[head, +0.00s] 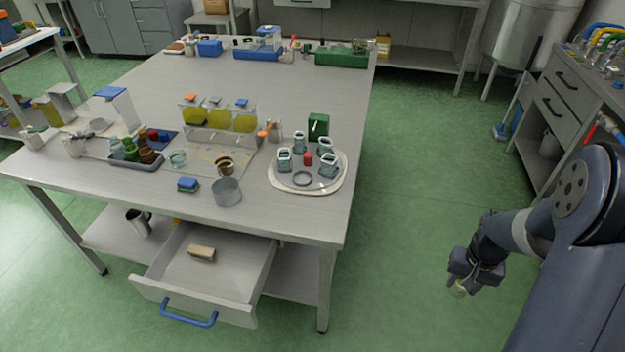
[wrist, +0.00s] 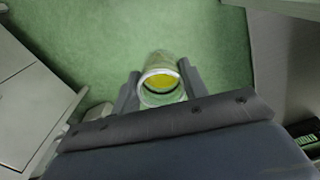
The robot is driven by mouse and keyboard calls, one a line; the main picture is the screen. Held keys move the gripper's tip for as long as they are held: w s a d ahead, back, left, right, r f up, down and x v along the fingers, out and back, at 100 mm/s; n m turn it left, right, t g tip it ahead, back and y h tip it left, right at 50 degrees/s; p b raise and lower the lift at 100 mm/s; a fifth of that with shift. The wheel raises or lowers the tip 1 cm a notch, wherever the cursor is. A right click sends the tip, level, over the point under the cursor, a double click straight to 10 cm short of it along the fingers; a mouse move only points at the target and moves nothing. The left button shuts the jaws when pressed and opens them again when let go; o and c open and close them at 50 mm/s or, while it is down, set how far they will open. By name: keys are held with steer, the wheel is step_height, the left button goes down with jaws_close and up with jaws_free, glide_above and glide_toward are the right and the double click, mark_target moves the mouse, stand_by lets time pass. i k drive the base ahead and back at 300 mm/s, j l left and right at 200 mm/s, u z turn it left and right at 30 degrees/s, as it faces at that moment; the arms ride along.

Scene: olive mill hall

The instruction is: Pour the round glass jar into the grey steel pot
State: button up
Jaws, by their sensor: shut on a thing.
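My gripper (head: 472,277) is off to the right of the table, out over the green floor. It is shut on the round glass jar (head: 458,289), which shows between the two fingers in the wrist view (wrist: 160,98). The jar is clear, with yellow contents visible through its round mouth; its exact tilt is hard to tell. The grey steel pot (head: 227,192) stands on the front part of the table, left of the white oval tray, well apart from my gripper. The pot's inside is only partly visible.
The table (head: 300,222) has an open drawer (head: 235,275) jutting out in front. The white oval tray (head: 335,184) holds several small jars. A blue sponge-like block (head: 188,184) sits left of the pot. Clear floor lies between the table and my arm; a drawer cabinet (head: 565,95) stands right.

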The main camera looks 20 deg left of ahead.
mark_target(225, 190)
steer(key=u, duration=0.9)
